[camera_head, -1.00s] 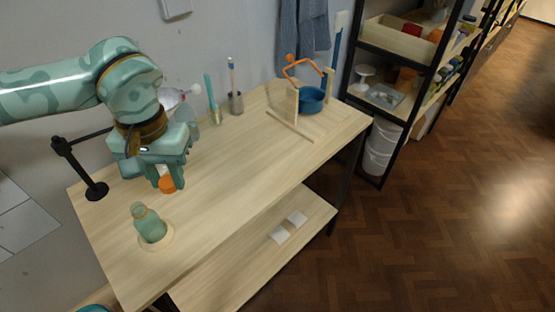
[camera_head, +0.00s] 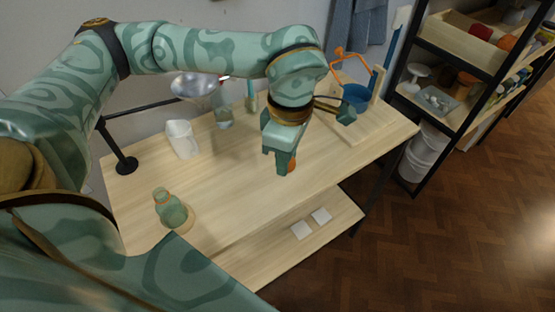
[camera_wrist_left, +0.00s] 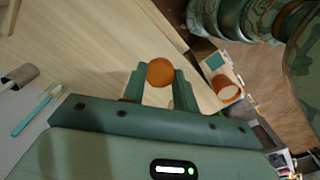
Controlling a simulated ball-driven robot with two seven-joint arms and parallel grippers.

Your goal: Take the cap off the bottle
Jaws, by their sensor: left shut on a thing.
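The green bottle (camera_head: 170,208) stands on a round wooden base (camera_head: 190,218) at the near left of the table. An orange line rings its neck, and no cap sits on it. My left gripper (camera_head: 281,164) is well to the right of the bottle, above the table, shut on an orange cap (camera_head: 292,165). The fingers hide part of the cap in the head view. In the left wrist view the round orange cap (camera_wrist_left: 160,72) sits between the two fingertips (camera_wrist_left: 160,84). My right gripper is not in view.
A white pitcher (camera_head: 181,139), a metal bowl (camera_head: 194,84) and a black stand (camera_head: 126,165) are at the table's left and back. Several goods fill the black shelf (camera_head: 455,75). The table's middle is clear.

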